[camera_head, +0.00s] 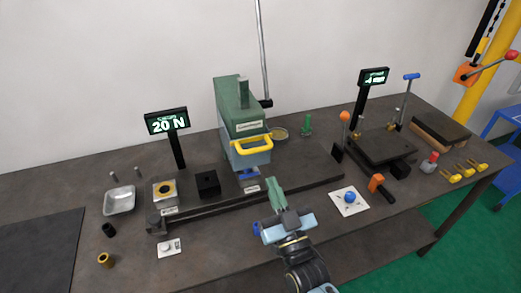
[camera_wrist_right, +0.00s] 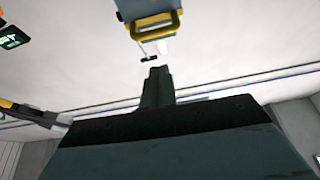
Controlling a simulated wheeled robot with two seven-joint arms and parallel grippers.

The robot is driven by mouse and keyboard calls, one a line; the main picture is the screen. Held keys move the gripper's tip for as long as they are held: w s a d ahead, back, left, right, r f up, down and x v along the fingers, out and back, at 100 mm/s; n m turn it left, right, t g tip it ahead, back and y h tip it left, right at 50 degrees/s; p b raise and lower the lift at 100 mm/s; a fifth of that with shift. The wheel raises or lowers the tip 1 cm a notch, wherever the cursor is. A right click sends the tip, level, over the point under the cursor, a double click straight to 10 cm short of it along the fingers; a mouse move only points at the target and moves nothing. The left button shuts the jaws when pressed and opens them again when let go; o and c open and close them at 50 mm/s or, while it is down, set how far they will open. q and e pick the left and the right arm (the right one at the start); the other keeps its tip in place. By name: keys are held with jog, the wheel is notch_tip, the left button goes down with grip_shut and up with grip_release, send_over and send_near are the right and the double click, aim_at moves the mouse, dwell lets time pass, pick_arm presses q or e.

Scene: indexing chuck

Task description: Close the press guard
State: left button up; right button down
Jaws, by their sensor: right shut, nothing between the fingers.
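The green press (camera_head: 240,105) stands at the back middle of the bench. Its guard (camera_head: 250,158) is a blue-grey panel at the press front, with a yellow bar handle (camera_head: 252,143) across its upper part. In the right wrist view the yellow handle (camera_wrist_right: 156,27) shows at the top, beyond my fingertips. My right gripper (camera_head: 271,182) is shut and empty, in front of the press and below the handle in the picture, apart from it. Its closed fingers (camera_wrist_right: 158,72) point toward the press in the wrist view. My left gripper is not in view.
A black rail base (camera_head: 300,178) runs under the press and carries a black block (camera_head: 208,183). A blue piece (camera_head: 249,174) sits below the guard. A 20 N display (camera_head: 167,121) stands left. A white card with a blue ball (camera_head: 350,197) and an orange-handled tool (camera_head: 376,183) lie right.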

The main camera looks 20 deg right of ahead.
aim_at(262, 150)
jog(key=shift+t, duration=0.5)
jog(key=p+x, duration=0.1)
jog(key=x, duration=0.4)
jog(key=p+x, duration=0.1)
jog(key=x, duration=0.3)
jog(key=shift+w+d+p, duration=0.15)
jog(key=shift+w+p, duration=0.2)
jog(key=shift+w, duration=0.1)
jog(key=shift+w+f, duration=0.1)
jog(key=shift+f, duration=0.6)
jog(key=shift+f, duration=0.1)
notch_tip(262, 150, down, 7)
jog(key=b, duration=0.6)
